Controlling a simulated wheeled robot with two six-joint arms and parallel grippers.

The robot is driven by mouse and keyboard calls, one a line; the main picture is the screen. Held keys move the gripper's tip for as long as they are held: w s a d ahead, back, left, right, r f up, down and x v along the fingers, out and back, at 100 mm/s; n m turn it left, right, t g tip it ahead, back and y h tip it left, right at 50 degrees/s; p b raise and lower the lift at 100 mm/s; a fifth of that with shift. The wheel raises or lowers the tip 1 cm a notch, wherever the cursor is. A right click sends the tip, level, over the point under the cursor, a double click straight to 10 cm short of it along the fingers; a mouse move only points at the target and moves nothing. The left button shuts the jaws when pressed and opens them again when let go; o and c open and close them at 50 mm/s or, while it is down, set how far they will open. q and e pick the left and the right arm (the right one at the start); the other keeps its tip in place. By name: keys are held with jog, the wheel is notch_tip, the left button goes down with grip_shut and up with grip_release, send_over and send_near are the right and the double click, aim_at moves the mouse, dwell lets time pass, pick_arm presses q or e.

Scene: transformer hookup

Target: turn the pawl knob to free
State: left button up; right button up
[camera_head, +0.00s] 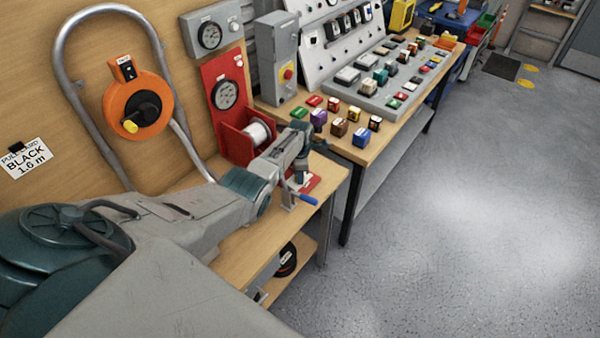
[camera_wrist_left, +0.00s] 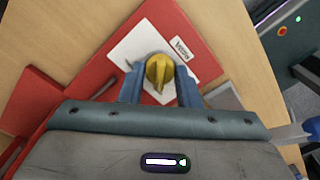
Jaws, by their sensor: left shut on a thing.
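The yellow pawl knob (camera_wrist_left: 158,72) sits on a white plate (camera_wrist_left: 128,48) with a small label, on a red panel (camera_wrist_left: 165,18) in the left wrist view. My left gripper (camera_wrist_left: 160,80) has its two blue-grey fingers on either side of the knob, shut on it. The knob's raised ridge runs roughly up and down in that picture, between the fingers. The label is too small to read surely. In the head view my left gripper (camera_head: 302,174) points down at the bench's near end; the knob is hidden there. My right gripper is not in view.
A crank with a blue handle (camera_head: 309,200) stands close beside the gripper. A red holder with a white spool (camera_head: 258,132) is behind it. Several coloured blocks (camera_head: 338,127) stand on the farther bench (camera_head: 349,150). An orange reel (camera_head: 128,92) hangs on the wall.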

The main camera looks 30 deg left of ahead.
pick_arm(q)
jog(key=shift+w+r, duration=0.1)
dwell(0.5)
jog(key=o, duration=1)
jog(key=shift+r, duration=0.1)
notch_tip(320, 180, up, 11)
jog(key=shift+f+b, duration=0.2)
jog(key=shift+b, duration=0.65)
